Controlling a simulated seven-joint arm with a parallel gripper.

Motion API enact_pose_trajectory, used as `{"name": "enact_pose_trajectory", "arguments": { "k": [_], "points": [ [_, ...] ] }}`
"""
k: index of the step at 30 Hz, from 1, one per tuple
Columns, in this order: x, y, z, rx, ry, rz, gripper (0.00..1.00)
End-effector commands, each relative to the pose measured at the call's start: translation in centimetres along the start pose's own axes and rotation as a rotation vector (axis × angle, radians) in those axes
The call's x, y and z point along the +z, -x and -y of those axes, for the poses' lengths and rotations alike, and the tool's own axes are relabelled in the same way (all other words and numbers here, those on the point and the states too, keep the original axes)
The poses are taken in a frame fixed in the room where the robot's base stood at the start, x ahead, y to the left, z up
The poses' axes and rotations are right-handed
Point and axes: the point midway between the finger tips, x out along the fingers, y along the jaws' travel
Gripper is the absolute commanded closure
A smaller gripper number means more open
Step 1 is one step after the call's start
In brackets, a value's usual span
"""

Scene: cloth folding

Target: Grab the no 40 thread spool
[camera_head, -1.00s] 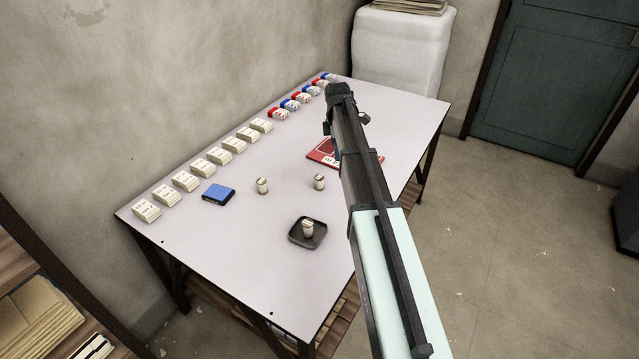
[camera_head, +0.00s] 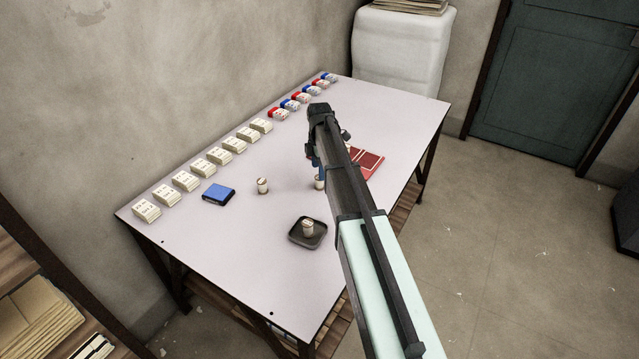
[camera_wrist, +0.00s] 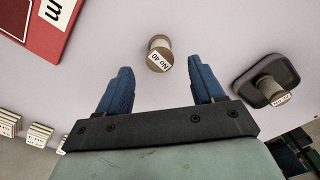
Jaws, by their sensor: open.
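The no 40 thread spool (camera_wrist: 158,49) is a small pale spool with a brown top. Its label reads "No 40" in the wrist view. It stands on the table just beyond and between my blue fingertips, apart from both. In the head view this spool (camera_head: 319,184) is partly hidden by my arm. My gripper (camera_wrist: 161,66) is open and empty. In the head view my gripper (camera_head: 313,156) is above the table, its fingers mostly hidden behind the arm.
A second spool (camera_head: 308,227) stands in a dark tray (camera_head: 293,238). A third spool (camera_head: 262,186) stands to the left, near a blue box (camera_head: 218,193). A red folder (camera_head: 369,161) lies to the right. Card stacks (camera_head: 186,181) line the wall side. The table front (camera_head: 230,265) is clear.

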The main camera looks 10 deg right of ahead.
Motion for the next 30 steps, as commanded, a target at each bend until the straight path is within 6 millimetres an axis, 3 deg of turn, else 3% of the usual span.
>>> {"name": "enact_pose_trajectory", "arguments": {
  "k": [7, 16, 24, 30],
  "points": [
    [-0.1, -1.2, 0.1, -0.002, 0.0, 0.0, 0.33],
    [-0.3, -4.8, 0.0, -0.001, 0.0, 0.0, 0.33],
    [-0.2, -5.3, 0.0, 0.0, 0.0, 0.0, 0.33],
    [-0.2, -5.3, 0.0, 0.0, 0.0, 0.0, 0.5]
  ]
}}
